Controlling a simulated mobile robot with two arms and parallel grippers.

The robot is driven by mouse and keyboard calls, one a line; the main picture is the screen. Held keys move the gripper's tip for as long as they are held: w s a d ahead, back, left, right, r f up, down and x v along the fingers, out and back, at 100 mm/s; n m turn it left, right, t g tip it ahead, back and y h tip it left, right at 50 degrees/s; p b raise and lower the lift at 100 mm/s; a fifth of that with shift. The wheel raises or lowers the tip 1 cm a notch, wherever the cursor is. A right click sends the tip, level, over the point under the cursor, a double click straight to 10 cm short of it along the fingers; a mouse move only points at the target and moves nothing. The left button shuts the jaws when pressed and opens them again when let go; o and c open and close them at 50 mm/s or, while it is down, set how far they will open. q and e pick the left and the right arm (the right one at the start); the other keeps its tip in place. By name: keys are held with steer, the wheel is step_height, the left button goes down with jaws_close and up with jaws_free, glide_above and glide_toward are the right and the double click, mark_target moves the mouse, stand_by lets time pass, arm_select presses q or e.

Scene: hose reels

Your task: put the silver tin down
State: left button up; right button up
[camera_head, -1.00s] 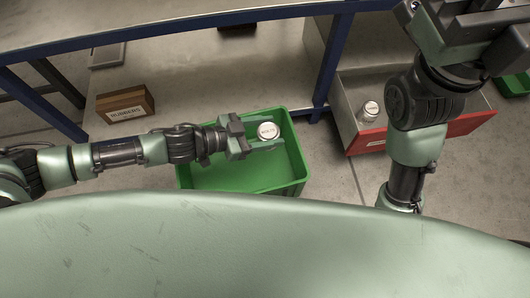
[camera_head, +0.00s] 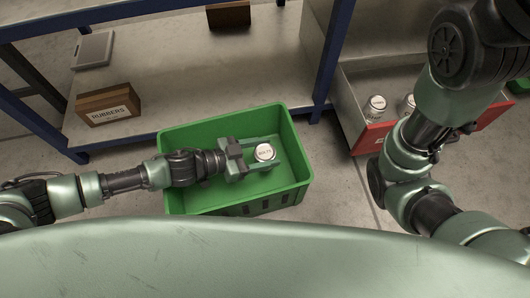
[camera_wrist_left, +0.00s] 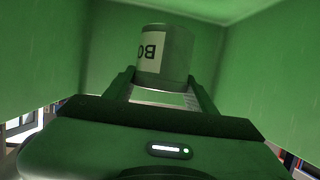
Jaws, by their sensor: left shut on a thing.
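The silver tin (camera_head: 265,152) has a pale lid with dark lettering that looks like "BOLTS". My left gripper (camera_head: 256,156) is shut on it, one finger on each side, inside the green crate (camera_head: 188,203). In the left wrist view the tin (camera_wrist_left: 163,55) stands between the fingers, tinted green, with part of a white label showing upside down. Green crate walls surround it there. I cannot tell whether its base touches the crate floor. My right arm is at the right of the head view; its gripper is out of frame.
A metal shelf (camera_head: 190,75) with blue posts stands behind the crate. It carries a "RUBBERS" box (camera_head: 108,104) and a grey flat case (camera_head: 94,49). A red-fronted bin (camera_head: 368,138) at right holds silver tins (camera_head: 377,103). The crate's left part is empty.

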arm_select(q)
steer(key=shift+f, duration=0.55)
steer(key=o, duration=1.6)
